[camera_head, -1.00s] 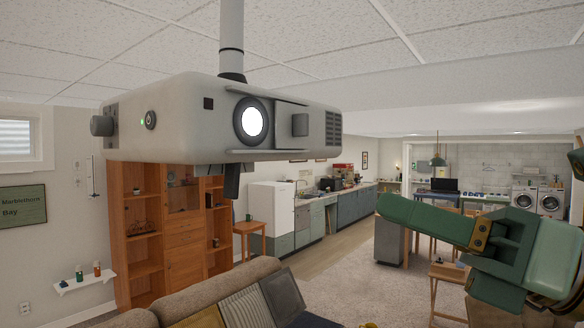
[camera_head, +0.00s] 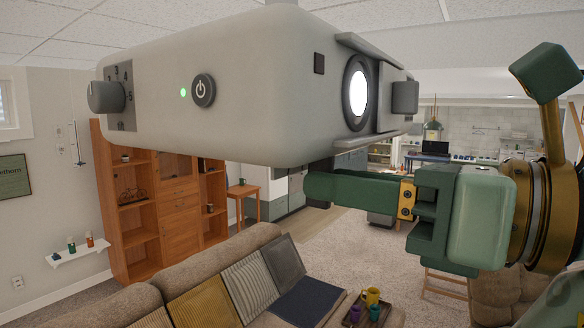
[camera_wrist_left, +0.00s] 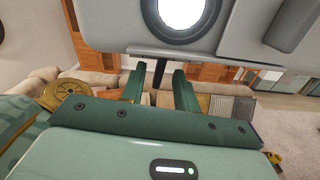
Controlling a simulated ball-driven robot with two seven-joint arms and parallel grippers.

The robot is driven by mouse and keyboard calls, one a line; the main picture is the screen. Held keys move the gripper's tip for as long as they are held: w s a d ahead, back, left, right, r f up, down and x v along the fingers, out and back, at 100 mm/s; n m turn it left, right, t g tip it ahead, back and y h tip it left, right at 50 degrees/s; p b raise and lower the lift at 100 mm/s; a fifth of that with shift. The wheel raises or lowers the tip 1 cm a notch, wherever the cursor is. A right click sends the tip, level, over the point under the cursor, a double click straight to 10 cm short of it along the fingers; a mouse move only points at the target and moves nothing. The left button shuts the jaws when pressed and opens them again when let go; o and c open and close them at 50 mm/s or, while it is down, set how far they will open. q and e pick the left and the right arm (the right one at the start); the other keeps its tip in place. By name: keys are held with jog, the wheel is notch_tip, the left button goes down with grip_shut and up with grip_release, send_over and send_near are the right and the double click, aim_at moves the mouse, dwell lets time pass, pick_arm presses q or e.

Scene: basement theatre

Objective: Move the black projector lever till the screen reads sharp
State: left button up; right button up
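The pale grey projector (camera_head: 260,90) hangs from the ceiling, its lens lit white. Its black lever (camera_head: 319,204) hangs from the underside, mostly hidden behind a green finger in the head view. In the left wrist view the lever (camera_wrist_left: 159,72) shows between the two finger ends, with a gap on either side. My left gripper (camera_head: 318,187) is open just below the projector, its fingers at the lever; the fingers also show in the left wrist view (camera_wrist_left: 158,82). My right gripper is not in view. The screen is not in view.
A sofa (camera_head: 205,285) with several cushions stands below. A tray with a yellow mug (camera_head: 371,296) and other cups is at its right. A wooden shelf unit (camera_head: 150,205) stands at the left wall. The air beneath the projector is free.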

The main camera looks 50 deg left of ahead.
pick_arm(q)
jog(key=shift+s+a, duration=0.1)
jog(key=shift+a, duration=0.25)
jog(key=shift+d, duration=0.15)
grip_shut()
jog(key=w+n+b, duration=0.1)
jog(key=n+b, duration=0.1)
jog(key=shift+w+a+n, duration=0.2)
jog(key=shift+w+n, duration=0.2)
grip_release()
jog(key=shift+a, duration=0.1)
jog(key=shift+b, duration=0.3)
